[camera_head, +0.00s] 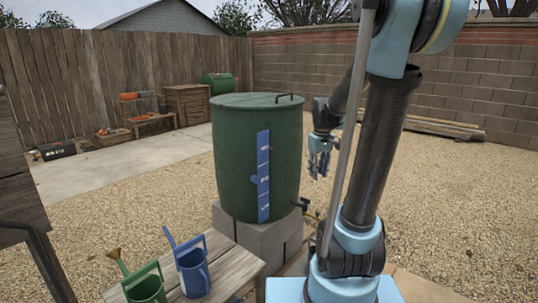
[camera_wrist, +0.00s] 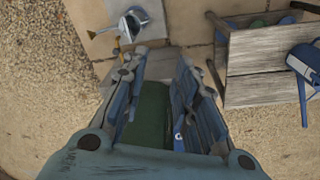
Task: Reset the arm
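My arm reaches up and over at the right of the head view, with its upper part cut off by the frame. My gripper (camera_head: 318,172) hangs with its fingers pointing down, just right of the green rain barrel (camera_head: 228,160). No object shows in its fingers there. In the wrist view my gripper (camera_wrist: 156,76) has its two fingers spread apart. A dark green surface (camera_wrist: 152,112) shows in the gap between them, probably the barrel; its distance cannot be told.
The barrel stands on grey blocks (camera_head: 262,240) with a tap (camera_head: 308,207) low on its right. A green watering can (camera_head: 145,288) and a blue watering can (camera_head: 192,270) stand on a wooden bench (camera_head: 232,268) in front. Open gravel (camera_head: 450,210) lies at right.

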